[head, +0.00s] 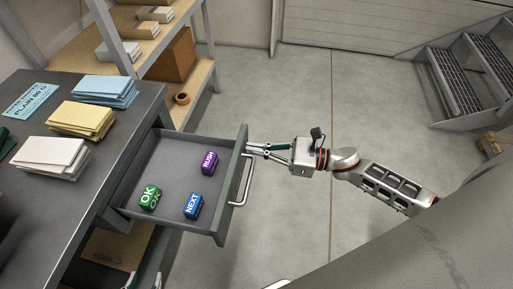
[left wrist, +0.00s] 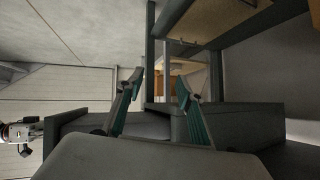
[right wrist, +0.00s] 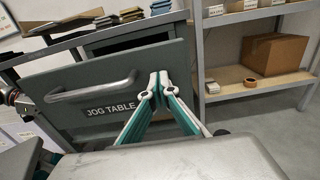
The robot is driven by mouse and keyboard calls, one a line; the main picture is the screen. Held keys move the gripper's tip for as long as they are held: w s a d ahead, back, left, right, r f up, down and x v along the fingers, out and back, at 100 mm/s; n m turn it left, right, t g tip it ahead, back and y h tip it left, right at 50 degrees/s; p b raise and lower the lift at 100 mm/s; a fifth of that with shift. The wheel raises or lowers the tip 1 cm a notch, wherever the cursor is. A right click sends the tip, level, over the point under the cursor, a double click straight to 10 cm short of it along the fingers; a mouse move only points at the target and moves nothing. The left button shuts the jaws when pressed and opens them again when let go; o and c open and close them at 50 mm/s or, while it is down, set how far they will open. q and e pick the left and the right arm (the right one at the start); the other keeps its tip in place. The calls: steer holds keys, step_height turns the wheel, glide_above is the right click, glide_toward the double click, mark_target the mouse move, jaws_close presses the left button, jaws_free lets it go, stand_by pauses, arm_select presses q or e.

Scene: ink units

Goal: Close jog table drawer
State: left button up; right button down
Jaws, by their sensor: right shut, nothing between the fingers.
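The jog table drawer (head: 165,168) is pulled out from the dark grey table (head: 140,112). It holds a purple RUSH block (head: 209,162), a blue NEXT block (head: 193,205) and a green OK block (head: 149,198). Its front, labelled JOG TABLE (right wrist: 112,108), carries a bar handle (head: 243,180). My right gripper (head: 251,149) is shut and empty, with its tips at the drawer front's far end, beside the handle. In the right wrist view its fingertips (right wrist: 159,84) are together before the front; contact is unclear. My left gripper's fingers (left wrist: 159,76) are apart with nothing between them.
Paper stacks, white (head: 50,155), yellow (head: 82,118) and blue (head: 104,89), lie on the table. A shelf with a cardboard box (head: 172,57) and a tape roll (head: 182,98) stands behind. Metal steps (head: 463,80) are at the far right. The floor beyond the drawer is clear.

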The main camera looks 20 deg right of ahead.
steer(key=b, duration=0.2)
glide_toward(180, 147)
steer(key=d+r, duration=0.1)
steer(key=s+d+r, duration=0.1)
steer(key=r, duration=0.1)
steer(key=s+d+r, duration=0.1)
steer(key=r, duration=0.1)
steer(key=shift+s+d, duration=0.15)
steer(key=b+x, duration=0.1)
steer(key=x, duration=1.3)
steer(key=shift+b, duration=0.35)
steer(key=shift+w+a, duration=0.45)
steer(key=shift+a, duration=0.05)
arm_select(q)
steer(key=shift+w+d+f, duration=0.1)
steer(key=shift+d+f, duration=0.15)
steer(key=shift+d, duration=0.45)
arm_select(e)
steer(key=shift+r, duration=0.2)
